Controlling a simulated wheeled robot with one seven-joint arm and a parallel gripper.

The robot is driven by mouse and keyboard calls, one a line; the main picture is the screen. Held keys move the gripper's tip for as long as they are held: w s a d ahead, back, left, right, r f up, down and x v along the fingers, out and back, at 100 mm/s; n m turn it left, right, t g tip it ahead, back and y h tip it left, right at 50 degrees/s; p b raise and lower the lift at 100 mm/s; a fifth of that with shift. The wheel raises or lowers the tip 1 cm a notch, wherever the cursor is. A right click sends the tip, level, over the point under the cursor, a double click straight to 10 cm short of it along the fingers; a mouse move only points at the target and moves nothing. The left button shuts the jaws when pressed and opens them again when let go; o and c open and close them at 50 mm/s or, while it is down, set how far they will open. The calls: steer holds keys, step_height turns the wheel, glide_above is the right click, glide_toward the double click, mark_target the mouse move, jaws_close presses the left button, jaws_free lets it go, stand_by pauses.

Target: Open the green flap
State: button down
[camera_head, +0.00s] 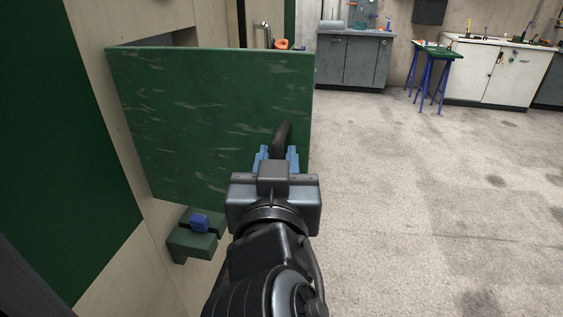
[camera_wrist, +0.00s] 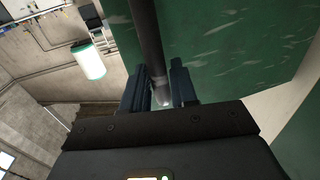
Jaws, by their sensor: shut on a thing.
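The green flap (camera_head: 210,110) is a scuffed green panel on the pale wall at the left. It stands out from the wall at an angle, with a dark opening (camera_head: 178,38) showing behind its top edge. A dark curved handle (camera_head: 283,134) sits near its right edge. My gripper (camera_head: 277,160) is at the handle, its blue fingers on either side of it. In the wrist view the handle (camera_wrist: 150,45) runs between the two fingers (camera_wrist: 160,88), and the flap (camera_wrist: 230,45) fills the upper right. The fingers hide part of the handle.
A green block with a blue piece (camera_head: 199,223) juts from the wall below the flap. A grey cabinet (camera_head: 352,60), a green-topped stool (camera_head: 439,52) and a white cabinet (camera_head: 490,75) stand at the back. The floor (camera_head: 430,180) to the right is clear.

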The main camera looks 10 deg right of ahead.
steer(key=shift+s+a, duration=0.1)
steer(key=shift+a, duration=0.15)
steer(key=c, duration=1)
jaws_free()
steer(key=shift+s+a+b, duration=0.25)
steer(key=shift+s, duration=1)
steer(key=shift+s+a+b, duration=0.2)
steer(key=shift+s, duration=1.1)
steer(key=shift+s+a+b, duration=0.25)
steer(key=shift+s, duration=1)
steer(key=s+d+f+n+g+y, duration=0.1)
steer(key=s+d+f+n+y, duration=0.25)
steer(key=f, duration=0.55)
steer(key=s+d+f+n+g+y, duration=0.1)
steer(key=s+d+f+g+y, duration=0.1)
steer(key=s+d+f, duration=0.6)
steer(key=s+d, duration=0.2)
steer(key=s, duration=0.4)
steer(key=s+d+f+m+h, duration=0.1)
steer(key=s+d, duration=0.1)
steer(key=s, duration=0.4)
steer(key=s+d+m+h, duration=0.1)
steer(key=s+d, duration=0.1)
steer(key=s, duration=0.3)
steer(key=shift+s+d+f, duration=0.2)
steer(key=shift+s+f, duration=0.2)
